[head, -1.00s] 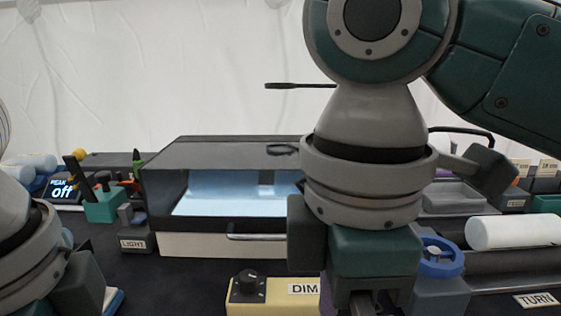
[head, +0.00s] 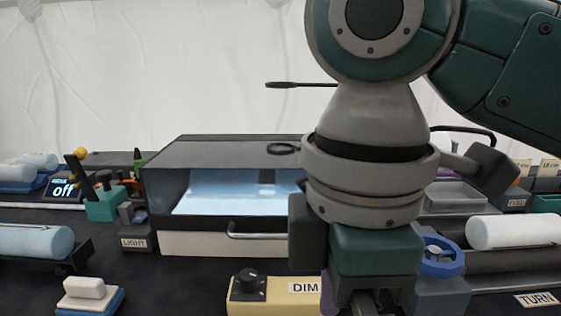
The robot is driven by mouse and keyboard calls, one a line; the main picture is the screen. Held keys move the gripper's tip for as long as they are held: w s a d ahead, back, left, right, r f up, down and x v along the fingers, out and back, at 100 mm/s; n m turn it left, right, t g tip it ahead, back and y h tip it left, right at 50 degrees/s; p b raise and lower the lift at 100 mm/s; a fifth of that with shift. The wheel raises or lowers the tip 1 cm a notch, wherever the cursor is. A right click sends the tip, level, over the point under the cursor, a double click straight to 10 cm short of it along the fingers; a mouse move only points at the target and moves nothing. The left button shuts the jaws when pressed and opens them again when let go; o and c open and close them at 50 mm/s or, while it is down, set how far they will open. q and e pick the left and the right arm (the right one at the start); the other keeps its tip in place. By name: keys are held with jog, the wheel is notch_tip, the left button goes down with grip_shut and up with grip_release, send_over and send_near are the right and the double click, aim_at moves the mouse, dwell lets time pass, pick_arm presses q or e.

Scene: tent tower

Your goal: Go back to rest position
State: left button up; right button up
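My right arm comes in from the upper right and hangs down in front of the bench. Its gripper (head: 376,303) points down at the bottom edge, just right of the yellow DIM box (head: 275,294). Its fingertips are cut off by the picture edge, so I cannot tell whether it is open or shut. Something purple (head: 326,296) shows partly beside it, mostly hidden. My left gripper is not in view.
A lit box (head: 230,195) with a front handle stands behind my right arm. A blue handwheel (head: 441,257) and a white roll (head: 515,231) are at right. A pale blue roll (head: 35,240) and a white-handled block (head: 88,294) lie at left.

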jog(key=s+a+f+m+t+y, duration=0.2)
jog(key=s+a+f+m+y, duration=0.1)
jog(key=s+f+m+y, duration=0.25)
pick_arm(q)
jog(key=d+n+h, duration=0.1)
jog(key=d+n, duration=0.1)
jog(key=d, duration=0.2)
pick_arm(e)
jog(key=s+d+m+t+h+p, duration=0.1)
jog(key=s+d+m+h, duration=0.1)
jog(key=s+d+m, duration=0.3)
jog(key=d+f+m+h, duration=0.1)
jog(key=d+m+h, duration=0.1)
jog(key=d, duration=0.4)
jog(key=s+d+m+t+h+p, duration=0.1)
jog(key=s+d+m, duration=0.25)
jog(key=d, duration=0.25)
pick_arm(q)
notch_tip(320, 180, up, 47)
jog(key=p, duration=4.5)
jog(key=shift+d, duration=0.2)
pick_arm(e)
notch_tip(320, 180, up, 45)
jog(key=shift+w+r, duration=0.2)
jog(key=shift+w, duration=0.05)
